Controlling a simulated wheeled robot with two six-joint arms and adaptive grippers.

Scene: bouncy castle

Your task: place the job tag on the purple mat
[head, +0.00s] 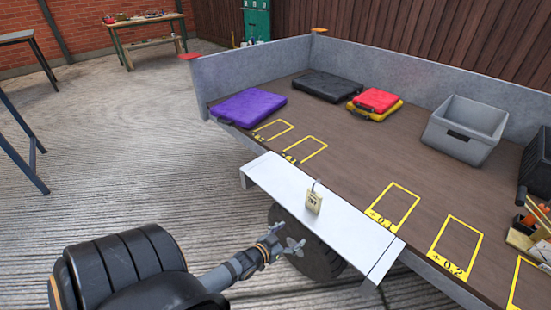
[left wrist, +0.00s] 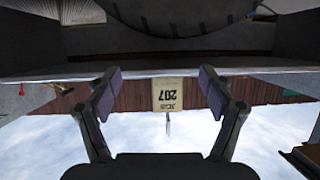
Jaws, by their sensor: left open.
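The job tag (head: 314,200), a small cream card with dark print and a wire loop on top, is at the white ledge (head: 285,187) along the trailer's near side. In the left wrist view the tag (left wrist: 168,93) appears upside down, reading 207, between my fingers but apart from both. My left gripper (head: 289,240) is open and empty, just below and in front of the tag. The purple mat (head: 249,106), folded with a handle-like edge, lies at the left end of the trailer bed. My right gripper is not in view.
The brown trailer bed (head: 345,165) has yellow marked rectangles and low grey walls. A black folded mat (head: 327,86), a red one (head: 378,99) on a yellow one, and a grey crate (head: 466,131) stand along the back. A wheel (head: 310,258) sits below the ledge.

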